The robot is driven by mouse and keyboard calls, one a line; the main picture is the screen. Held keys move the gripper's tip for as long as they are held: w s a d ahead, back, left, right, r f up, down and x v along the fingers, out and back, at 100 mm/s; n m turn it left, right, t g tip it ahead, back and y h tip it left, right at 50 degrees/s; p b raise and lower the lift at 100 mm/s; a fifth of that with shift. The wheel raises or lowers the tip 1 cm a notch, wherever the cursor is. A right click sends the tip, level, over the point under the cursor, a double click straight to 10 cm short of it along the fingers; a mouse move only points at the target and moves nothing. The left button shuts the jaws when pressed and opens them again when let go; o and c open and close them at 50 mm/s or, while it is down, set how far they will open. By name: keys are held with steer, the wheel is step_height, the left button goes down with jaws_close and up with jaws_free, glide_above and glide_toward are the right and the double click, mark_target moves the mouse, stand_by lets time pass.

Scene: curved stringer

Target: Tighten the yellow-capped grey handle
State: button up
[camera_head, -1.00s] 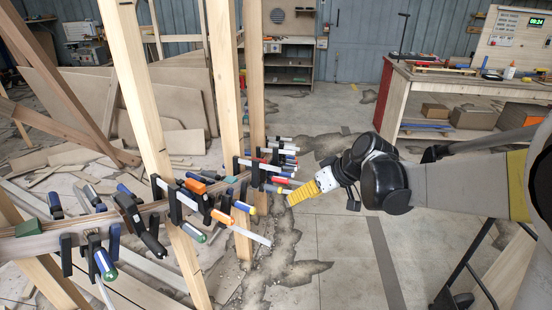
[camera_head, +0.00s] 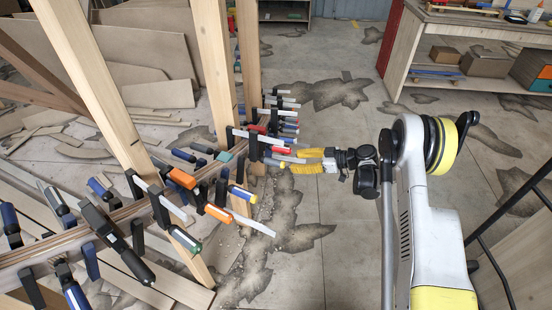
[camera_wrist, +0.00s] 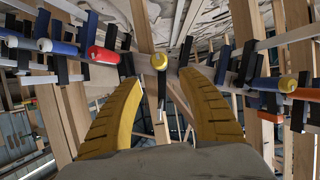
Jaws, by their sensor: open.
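My gripper (camera_head: 291,160) is open, its two yellow fingers pointing left at the clamps on the curved beam. In the wrist view my gripper (camera_wrist: 160,80) has empty space between its fingers. A round yellow cap (camera_wrist: 159,62) is centred just above the gap between the fingertips, facing the camera; its handle is mostly hidden behind it. In the head view the grey handle (camera_head: 288,159) lies at the fingertips, partly hidden by them. I cannot tell whether the fingers touch it.
The curved wooden beam (camera_head: 130,212) carries several clamps with blue, orange and red handles. Upright wooden posts (camera_head: 217,70) stand behind.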

mark_target(281, 162)
steer(key=b+x, duration=0.3)
steer(key=x, duration=0.6)
steer(key=shift+a+f, duration=0.15)
steer(key=shift+a, duration=0.15)
jaws_close()
